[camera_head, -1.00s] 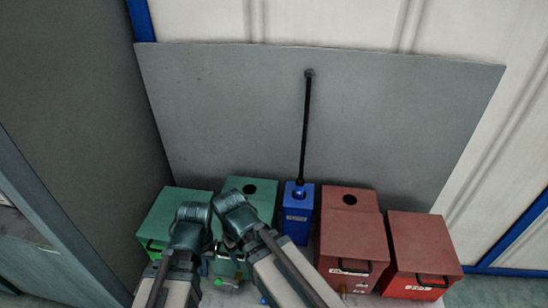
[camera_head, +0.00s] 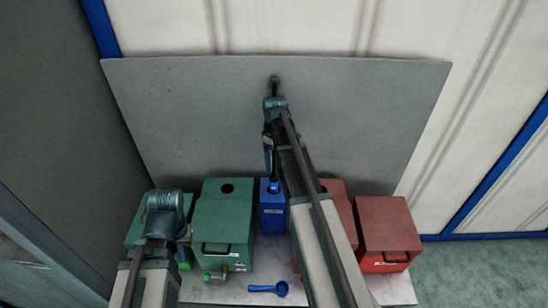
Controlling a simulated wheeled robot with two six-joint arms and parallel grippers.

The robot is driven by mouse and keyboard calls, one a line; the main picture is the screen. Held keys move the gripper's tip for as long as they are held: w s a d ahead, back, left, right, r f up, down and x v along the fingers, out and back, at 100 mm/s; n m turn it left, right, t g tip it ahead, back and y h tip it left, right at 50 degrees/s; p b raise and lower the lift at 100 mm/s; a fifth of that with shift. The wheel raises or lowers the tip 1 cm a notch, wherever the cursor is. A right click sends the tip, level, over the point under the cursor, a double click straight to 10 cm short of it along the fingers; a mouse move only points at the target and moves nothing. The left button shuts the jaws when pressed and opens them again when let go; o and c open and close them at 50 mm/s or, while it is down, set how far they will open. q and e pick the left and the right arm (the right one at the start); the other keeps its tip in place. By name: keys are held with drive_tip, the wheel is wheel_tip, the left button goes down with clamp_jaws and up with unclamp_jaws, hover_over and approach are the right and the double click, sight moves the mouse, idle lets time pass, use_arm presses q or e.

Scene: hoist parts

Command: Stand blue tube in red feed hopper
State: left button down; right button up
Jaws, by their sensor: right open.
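I cannot make out a plain blue tube. A blue scoop-like piece (camera_head: 268,289) with a round end lies on the pale surface in front of the boxes. A red box with a hole in its top (camera_head: 334,187) stands right of centre, mostly hidden by my right arm.
A blue box (camera_head: 271,218) stands at the rod's foot. Green boxes stand left of it, one with a top hole (camera_head: 222,215). A second red box (camera_head: 388,222) stands at the right. The grey panel (camera_head: 180,110) closes the back. A grey wall is at the left.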

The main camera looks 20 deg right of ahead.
sight(274, 183)
wheel_tip(274, 183, down, 14)
drive_tip(key=b, duration=1.3)
drive_tip(key=shift+r+b, duration=0.1)
drive_tip(key=shift+b, duration=0.25)
clamp_jaws()
drive_tip(key=shift+r, duration=0.15)
wheel_tip(274, 183, up, 14)
drive_tip(key=p, duration=1.4)
